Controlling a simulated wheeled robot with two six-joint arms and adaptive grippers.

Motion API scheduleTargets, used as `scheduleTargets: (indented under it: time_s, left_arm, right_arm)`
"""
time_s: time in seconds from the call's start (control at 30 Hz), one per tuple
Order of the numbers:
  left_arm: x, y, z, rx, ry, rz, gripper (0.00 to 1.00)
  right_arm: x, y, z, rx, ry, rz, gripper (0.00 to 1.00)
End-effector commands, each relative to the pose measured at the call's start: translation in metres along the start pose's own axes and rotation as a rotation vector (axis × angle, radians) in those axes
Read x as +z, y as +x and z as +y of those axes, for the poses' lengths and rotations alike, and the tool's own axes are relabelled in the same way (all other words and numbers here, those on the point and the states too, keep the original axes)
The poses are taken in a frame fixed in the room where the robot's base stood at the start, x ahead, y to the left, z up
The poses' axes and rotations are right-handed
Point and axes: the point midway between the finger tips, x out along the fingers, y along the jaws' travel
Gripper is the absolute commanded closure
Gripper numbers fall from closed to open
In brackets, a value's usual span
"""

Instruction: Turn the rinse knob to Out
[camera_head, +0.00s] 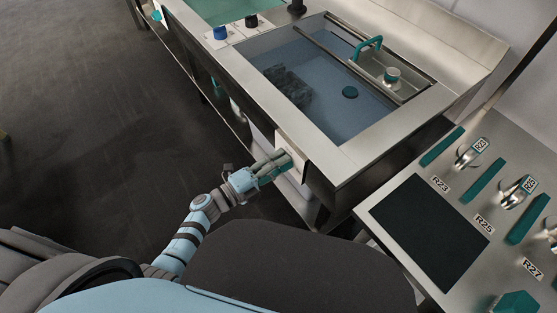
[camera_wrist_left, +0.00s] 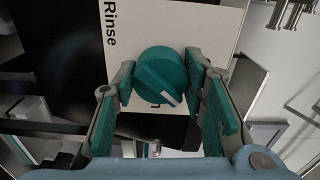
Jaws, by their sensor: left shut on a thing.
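The rinse knob (camera_wrist_left: 160,76) is round and teal with a raised grip bar. A white mark on the bar points to the lower right in the left wrist view. It sits on a white plate (camera_wrist_left: 205,25) labelled "Rinse"; one letter shows below the knob and the rest of that word is hidden. My left gripper (camera_head: 281,160) is at the front of the steel sink unit, at the white plate. In the left wrist view my left gripper (camera_wrist_left: 163,92) has its teal-padded fingers on both sides of the knob, shut on it. My right gripper is out of view.
A blue knob (camera_head: 220,33) and a black knob (camera_head: 251,20) are farther back. A panel (camera_head: 440,195) with labelled clamps stands at right. Floor at left is clear.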

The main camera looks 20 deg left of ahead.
Motion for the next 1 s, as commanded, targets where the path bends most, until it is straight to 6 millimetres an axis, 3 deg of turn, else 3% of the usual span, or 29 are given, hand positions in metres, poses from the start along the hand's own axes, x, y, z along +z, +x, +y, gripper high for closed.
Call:
scheduleTargets:
  time_s: [0.6,1.0]
  left_arm:
    - [0.0,0.0,0.0,0.001,-0.544,-0.001,0.89]
    - [0.0,0.0,0.001,0.0,-0.71,-0.001,0.89]
  right_arm:
    - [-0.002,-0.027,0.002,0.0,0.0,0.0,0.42]
    - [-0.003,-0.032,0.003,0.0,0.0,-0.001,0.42]
